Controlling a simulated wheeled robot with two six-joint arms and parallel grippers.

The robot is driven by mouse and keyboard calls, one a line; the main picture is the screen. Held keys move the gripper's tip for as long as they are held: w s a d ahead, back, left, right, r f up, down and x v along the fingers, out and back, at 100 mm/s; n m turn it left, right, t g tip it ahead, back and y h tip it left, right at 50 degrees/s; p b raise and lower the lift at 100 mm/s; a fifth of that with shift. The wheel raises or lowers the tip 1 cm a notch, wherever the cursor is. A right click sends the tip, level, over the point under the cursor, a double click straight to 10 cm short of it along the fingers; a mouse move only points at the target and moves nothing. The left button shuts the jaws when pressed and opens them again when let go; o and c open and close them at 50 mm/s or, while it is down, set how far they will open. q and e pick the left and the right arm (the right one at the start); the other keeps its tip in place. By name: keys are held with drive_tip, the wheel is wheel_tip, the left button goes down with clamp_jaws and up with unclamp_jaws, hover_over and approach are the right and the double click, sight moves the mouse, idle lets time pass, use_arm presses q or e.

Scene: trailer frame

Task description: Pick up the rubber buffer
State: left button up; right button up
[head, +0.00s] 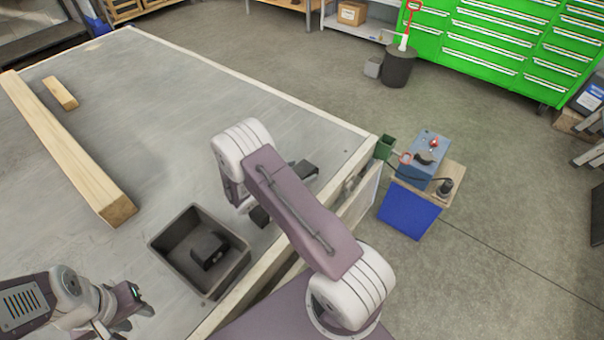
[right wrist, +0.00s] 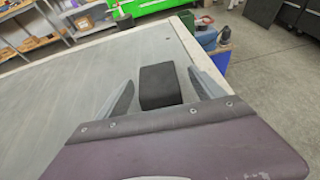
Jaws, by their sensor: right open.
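A black rubber buffer (right wrist: 159,90), a plain block, lies on the grey table top in the right wrist view. My right gripper (right wrist: 162,80) is open, with one finger on each side of the block and a visible gap on both sides. In the head view the dark block (head: 304,170) shows near the table's right edge, partly hidden by my right arm. Another black block (head: 209,248) sits inside a dark grey bin (head: 166,250). My left gripper (head: 132,304) is low at the left, over the table, with nothing visible in it; its jaw opening is unclear.
A long wooden beam (head: 70,150) and a short wood piece (head: 60,92) lie on the left of the table (head: 190,110). Beyond the right edge stand a small green container (head: 385,147) and a blue box (head: 424,158). The table's middle is clear.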

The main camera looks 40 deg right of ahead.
sight(309, 166)
drive_tip(key=shift+d+f, duration=0.1)
drive_tip(key=shift+d, duration=0.25)
drive_tip(key=x, duration=0.4)
drive_tip(key=shift+w+d+f, duration=0.25)
drive_tip(key=shift+w+d, duration=0.05)
drive_tip(key=shift+r, duration=0.1)
clamp_jaws()
